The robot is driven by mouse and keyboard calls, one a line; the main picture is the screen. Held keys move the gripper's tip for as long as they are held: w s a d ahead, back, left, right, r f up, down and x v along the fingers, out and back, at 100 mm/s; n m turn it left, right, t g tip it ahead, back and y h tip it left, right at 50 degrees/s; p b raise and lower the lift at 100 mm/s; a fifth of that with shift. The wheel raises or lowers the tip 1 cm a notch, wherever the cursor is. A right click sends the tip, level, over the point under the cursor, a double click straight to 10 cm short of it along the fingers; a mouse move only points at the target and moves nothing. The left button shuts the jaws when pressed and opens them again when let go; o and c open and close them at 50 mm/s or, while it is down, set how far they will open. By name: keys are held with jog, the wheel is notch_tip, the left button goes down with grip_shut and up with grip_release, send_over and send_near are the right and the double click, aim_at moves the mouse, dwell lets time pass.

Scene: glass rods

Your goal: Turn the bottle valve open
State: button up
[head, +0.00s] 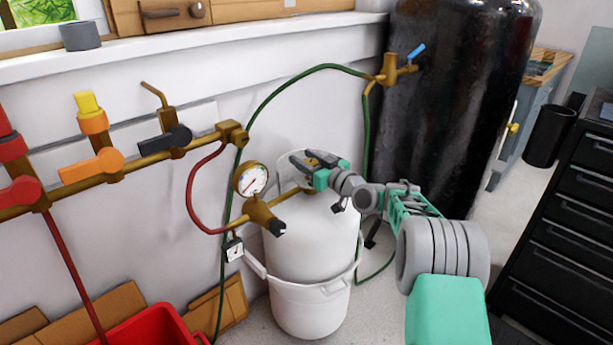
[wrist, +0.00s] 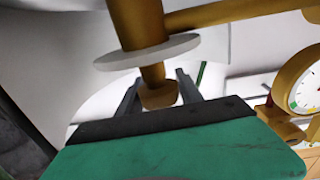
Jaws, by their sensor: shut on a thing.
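The white gas bottle (head: 312,235) stands upright in a white bucket-like holder (head: 310,305) by the wall. Its brass valve (head: 313,158) is at the top, partly hidden by my gripper (head: 304,163), which reaches in from the right. In the wrist view my gripper (wrist: 158,90) has a finger on each side of the brass valve knob (wrist: 158,97) and is shut on it. A pale disc (wrist: 147,52) sits around the brass stem beyond the knob. A pressure gauge (head: 251,179) stands left of the valve; it also shows in the wrist view (wrist: 308,92).
A brass pipe with orange (head: 92,167) and black (head: 165,138) handled valves runs along the wall at left. A green hose (head: 290,82) arches behind the bottle. A large black tank (head: 450,110) and a drawer cabinet (head: 570,210) stand at right. A red bin (head: 150,328) is bottom left.

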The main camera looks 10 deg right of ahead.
jog(key=shift+f+n+g+y+b, duration=0.3)
jog(key=shift+n+g+y+b, duration=0.35)
jog(key=shift+n+y, duration=0.35)
jog(key=shift+s+a+r+n+g+y, duration=0.2)
jog(key=shift+n+g+y, duration=0.35)
jog(key=shift+g+y, duration=0.25)
jog(key=shift+s+a+r+n+g+y, duration=0.1)
jog(key=shift+a+n+g+y, duration=0.05)
jog(key=shift+n+g+y, duration=0.5)
jog(key=o, duration=1.4)
jog(key=shift+a, duration=0.1)
